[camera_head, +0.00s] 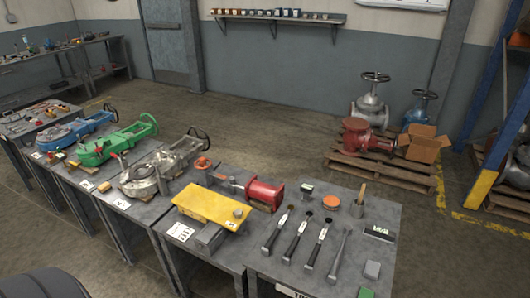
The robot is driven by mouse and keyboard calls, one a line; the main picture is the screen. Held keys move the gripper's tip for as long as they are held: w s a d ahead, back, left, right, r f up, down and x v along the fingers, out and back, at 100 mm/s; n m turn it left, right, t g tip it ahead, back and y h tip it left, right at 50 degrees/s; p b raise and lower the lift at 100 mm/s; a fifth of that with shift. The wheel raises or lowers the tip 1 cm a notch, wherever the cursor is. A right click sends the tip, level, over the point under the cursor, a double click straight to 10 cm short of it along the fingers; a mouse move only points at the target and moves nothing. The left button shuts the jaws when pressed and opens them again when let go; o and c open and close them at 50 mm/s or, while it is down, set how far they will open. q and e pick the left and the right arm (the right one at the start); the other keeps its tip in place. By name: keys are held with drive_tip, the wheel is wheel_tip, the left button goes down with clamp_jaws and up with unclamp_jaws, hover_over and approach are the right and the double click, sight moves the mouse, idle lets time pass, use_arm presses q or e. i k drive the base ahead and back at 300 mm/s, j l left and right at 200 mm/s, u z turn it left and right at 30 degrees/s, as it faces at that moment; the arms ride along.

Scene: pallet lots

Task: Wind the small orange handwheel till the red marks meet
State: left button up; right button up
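A small orange handwheel (203,163) stands at the back of the workbench row, left of a red cylinder-shaped body (265,193). It is seen small and from a distance. A flat orange round piece (331,201) lies on the right-hand bench; I cannot tell what it is. The red marks are too small to make out. Neither of my grippers is in view.
Benches run diagonally across the front. They hold a yellow block (207,203), a silver valve (150,178), a green valve (115,142), a blue valve (75,131) and long-handled tools (298,235). Pallets (370,167) with valves stand behind at right. The floor between is clear.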

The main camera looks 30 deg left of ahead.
sight(202, 160)
drive_tip(key=j+z, duration=0.25)
drive_tip(key=j, duration=0.15)
drive_tip(key=j+z, duration=0.25)
drive_tip(key=j, duration=0.15)
drive_tip(key=k+j+z, duration=0.1)
drive_tip(key=j+z, duration=0.15)
drive_tip(key=j, duration=0.15)
drive_tip(key=k+j+z, duration=0.1)
drive_tip(key=j+z, duration=0.15)
drive_tip(key=k+j+z, duration=0.2)
drive_tip(key=j, duration=0.3)
drive_tip(key=k+j+z, duration=0.1)
drive_tip(key=j+z, duration=0.15)
drive_tip(key=j, duration=0.1)
